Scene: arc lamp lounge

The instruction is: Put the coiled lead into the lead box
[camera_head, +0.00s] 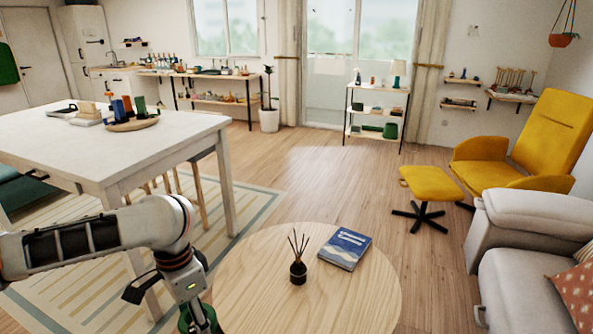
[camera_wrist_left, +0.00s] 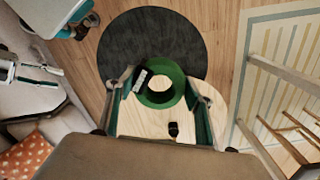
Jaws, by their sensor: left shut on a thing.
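The coiled lead (camera_wrist_left: 178,96) is a thick green ring with a pale label, seen between my left fingers in the left wrist view. My left gripper (camera_wrist_left: 162,92) is shut on it, over the edge of the round wooden table. In the head view, a green part of the coil (camera_head: 207,318) shows at the bottom edge under my left wrist; the rest is cut off. I cannot make out the lead box for certain; a small green box (camera_head: 390,130) is on the far white shelf. My right gripper is not in the head view.
The round table (camera_head: 345,295) bears a reed diffuser (camera_head: 298,272) and a blue book (camera_head: 345,248). A white table (camera_head: 70,155) stands at left, a grey sofa (camera_head: 515,290) at right. A yellow footstool (camera_head: 430,183) and armchair (camera_head: 560,130) stand beyond. The middle floor is clear.

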